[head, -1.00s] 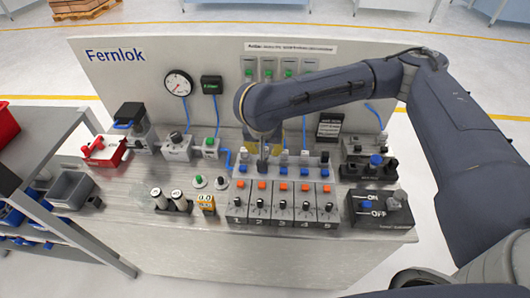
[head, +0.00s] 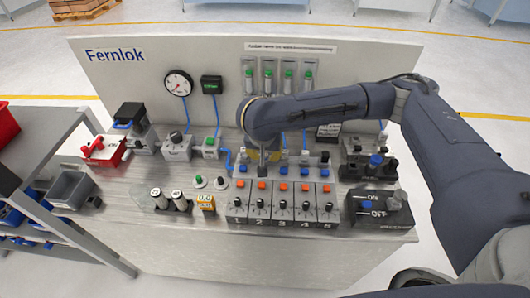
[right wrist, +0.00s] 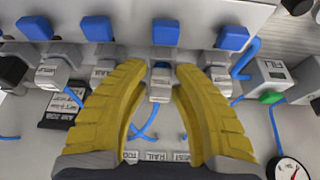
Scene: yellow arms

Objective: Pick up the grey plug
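In the right wrist view, a small light grey plug (right wrist: 160,84) stands upright between the two yellow fingers of my right gripper (right wrist: 158,75). The fingers are spread, with a gap on each side of the plug. Similar grey plugs stand in the same row, including one at left (right wrist: 54,74) and one at right (right wrist: 222,76). In the head view, my right gripper (head: 260,157) is low over the left part of the socket strip, and the arm hides the plug there. My left gripper is not in view.
Numbered switch boxes (head: 282,211) stand in front, and an ON/OFF box (head: 379,209) is at right. Blue hoses (right wrist: 145,122) run behind. The upright Fernlok panel (head: 145,75) is at the back.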

